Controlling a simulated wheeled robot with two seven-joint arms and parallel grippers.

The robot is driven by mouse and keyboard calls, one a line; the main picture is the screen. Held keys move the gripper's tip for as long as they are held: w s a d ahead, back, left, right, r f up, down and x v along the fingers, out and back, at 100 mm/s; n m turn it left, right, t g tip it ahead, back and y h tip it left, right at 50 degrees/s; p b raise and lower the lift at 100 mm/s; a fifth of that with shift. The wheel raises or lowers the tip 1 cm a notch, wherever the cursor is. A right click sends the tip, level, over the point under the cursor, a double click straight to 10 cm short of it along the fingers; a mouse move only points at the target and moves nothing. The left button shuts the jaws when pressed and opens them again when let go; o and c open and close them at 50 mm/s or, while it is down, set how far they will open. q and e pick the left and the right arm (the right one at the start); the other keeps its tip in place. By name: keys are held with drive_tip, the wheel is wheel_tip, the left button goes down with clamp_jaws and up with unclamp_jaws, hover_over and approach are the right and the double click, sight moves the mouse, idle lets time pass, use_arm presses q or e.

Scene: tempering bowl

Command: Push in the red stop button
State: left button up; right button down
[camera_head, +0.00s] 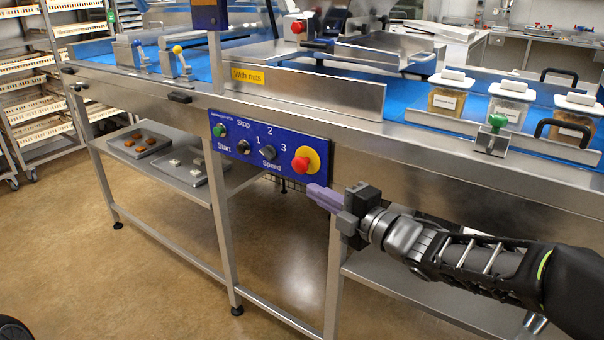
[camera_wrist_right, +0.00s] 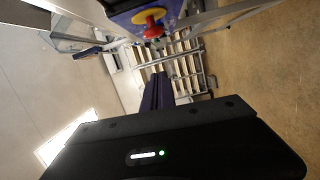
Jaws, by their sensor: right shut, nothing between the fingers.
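The red stop button (camera_head: 301,164) sits on a round yellow plate (camera_head: 313,158) at the right end of the blue control panel (camera_head: 262,140). In the right wrist view the red button (camera_wrist_right: 154,31) shows in front of its yellow plate, near the top. My right gripper (camera_head: 312,189) is shut and empty, with its purple fingers just below the button and apart from it. The gripper's fingers also show in the right wrist view (camera_wrist_right: 157,92), pointing away from the camera. My left gripper is not in view.
The panel also holds a green start button (camera_head: 219,131), a black knob (camera_head: 243,147) and a speed knob (camera_head: 268,153). Lidded jars (camera_head: 508,104) and a green-knobbed clamp (camera_head: 493,137) stand to the right on the machine. A lower shelf holds trays (camera_head: 186,168). The floor in front is clear.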

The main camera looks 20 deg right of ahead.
sight(305, 167)
drive_tip(key=shift+w+a+f, duration=0.1)
drive_tip(key=shift+w+a, duration=0.1)
drive_tip(key=shift+w, duration=2.25)
drive_tip(key=shift+w+a+f, duration=0.1)
drive_tip(key=shift+w+a, duration=0.05)
drive_tip(key=shift+w, duration=2.3)
drive_tip(key=shift+w+d+p, duration=0.35)
drive_tip(key=shift+w+d, duration=0.3)
drive_tip(key=shift+d, duration=0.15)
